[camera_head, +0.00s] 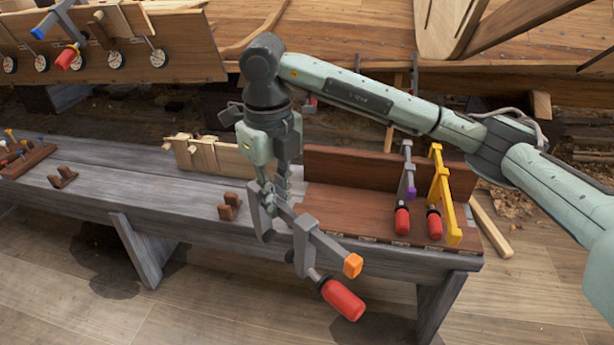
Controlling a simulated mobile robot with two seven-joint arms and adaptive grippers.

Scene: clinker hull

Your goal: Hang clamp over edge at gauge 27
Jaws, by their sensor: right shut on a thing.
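My right gripper (270,188) points down over the bench and is shut on a grey clamp (318,240). This clamp has an orange tip and a red handle, and hangs tilted past the bench's front edge. Several round gauges (116,60) sit in a row on the plank (190,62) at upper left; their numbers are too small to read, so I cannot tell which is 27. A clamp with a blue tip and red handle (68,58) is on that plank's edge. My left gripper is not in view.
The grey bench (110,165) runs across the middle. A brown rack (330,205) at its right holds a purple-tipped clamp (408,180) and a yellow clamp (440,195). Small brown blocks (229,206) and a pale wooden piece (215,155) lie on the bench. The hull (350,30) stands behind.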

